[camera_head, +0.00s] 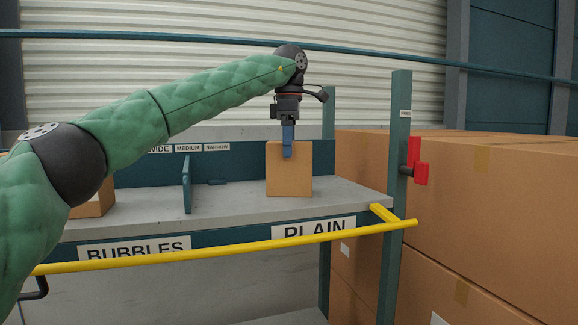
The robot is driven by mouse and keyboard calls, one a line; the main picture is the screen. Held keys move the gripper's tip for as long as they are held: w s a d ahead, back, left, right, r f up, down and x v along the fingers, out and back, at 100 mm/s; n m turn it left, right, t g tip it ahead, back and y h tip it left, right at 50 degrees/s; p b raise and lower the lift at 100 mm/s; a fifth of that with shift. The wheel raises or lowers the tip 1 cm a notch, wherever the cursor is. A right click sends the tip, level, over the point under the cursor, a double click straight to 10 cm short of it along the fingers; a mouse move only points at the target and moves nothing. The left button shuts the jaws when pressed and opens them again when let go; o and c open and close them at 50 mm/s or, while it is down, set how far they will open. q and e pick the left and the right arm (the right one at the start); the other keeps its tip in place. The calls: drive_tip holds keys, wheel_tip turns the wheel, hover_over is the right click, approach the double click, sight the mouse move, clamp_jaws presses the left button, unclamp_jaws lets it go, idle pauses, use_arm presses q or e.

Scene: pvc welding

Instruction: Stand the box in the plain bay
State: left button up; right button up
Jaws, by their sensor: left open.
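A brown cardboard box (290,180) stands upright on the grey shelf above the PLAIN label (313,229), right of the teal divider (187,184). My left gripper (287,153) points straight down at the box's top. Its jaws are open, and a blue finger overlaps the upper front of the box. I cannot tell whether the finger touches it. Another brown box (95,205) sits in the BUBBLES bay at the left, partly hidden by my left arm. My right gripper is out of view.
A yellow bar (220,248) runs along the shelf's front, and a teal post (396,200) with a red fitting (419,173) stands at its right end. Large stacked cartons (490,215) fill the right side. Shelf surface is free between divider and box.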

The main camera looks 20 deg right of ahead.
use_arm(q)
wheel_tip(320, 180, up, 6)
drive_tip(key=shift+s+d+b, duration=0.15)
drive_tip(key=shift+b, duration=0.3)
drive_tip(key=shift+r, duration=0.8)
